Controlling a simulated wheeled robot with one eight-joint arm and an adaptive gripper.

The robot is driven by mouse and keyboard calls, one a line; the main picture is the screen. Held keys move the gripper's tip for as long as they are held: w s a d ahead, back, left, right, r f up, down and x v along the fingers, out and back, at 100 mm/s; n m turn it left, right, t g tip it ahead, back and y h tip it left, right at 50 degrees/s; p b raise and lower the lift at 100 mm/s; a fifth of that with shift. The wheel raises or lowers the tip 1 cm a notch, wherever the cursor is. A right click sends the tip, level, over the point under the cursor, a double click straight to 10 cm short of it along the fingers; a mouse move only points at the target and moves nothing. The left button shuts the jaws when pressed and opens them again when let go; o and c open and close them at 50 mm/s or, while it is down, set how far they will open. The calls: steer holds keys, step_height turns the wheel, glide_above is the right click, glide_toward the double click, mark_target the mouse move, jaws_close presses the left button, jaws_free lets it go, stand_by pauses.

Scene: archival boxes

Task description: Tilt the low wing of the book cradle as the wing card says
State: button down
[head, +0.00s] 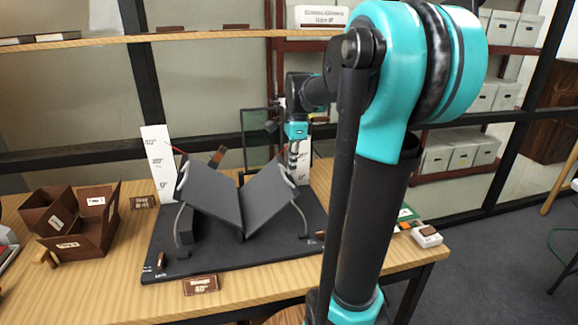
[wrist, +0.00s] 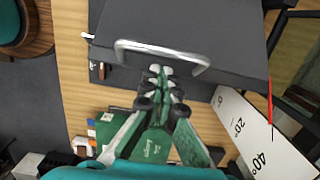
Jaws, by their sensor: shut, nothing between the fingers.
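The book cradle stands on a dark base plate (head: 235,250) in the head view. Its dark left wing (head: 210,197) and right wing (head: 268,195) both slope down to the middle, making a V. A wing card (head: 200,285) at the front seems to read "Wings 40°". A white angle scale (head: 158,165) stands behind the left wing. Another scale (wrist: 262,140), marked 20° and 40°, shows in the wrist view beside a red pointer (wrist: 270,100). My gripper (wrist: 160,72) is shut and empty at the pale wing handle (wrist: 160,50); contact is unclear.
Brown open boxes (head: 78,225) stand left of the cradle. A small white box (head: 426,236) lies at the table's right end. A wooden shelf (head: 90,40) runs behind. My arm hides part of the right side.

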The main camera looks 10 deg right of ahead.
step_height(320, 180, up, 9)
steer(key=d, duration=0.2)
steer(key=shift+r, duration=0.2)
steer(key=shift+s, duration=0.1)
stand_by(0.3)
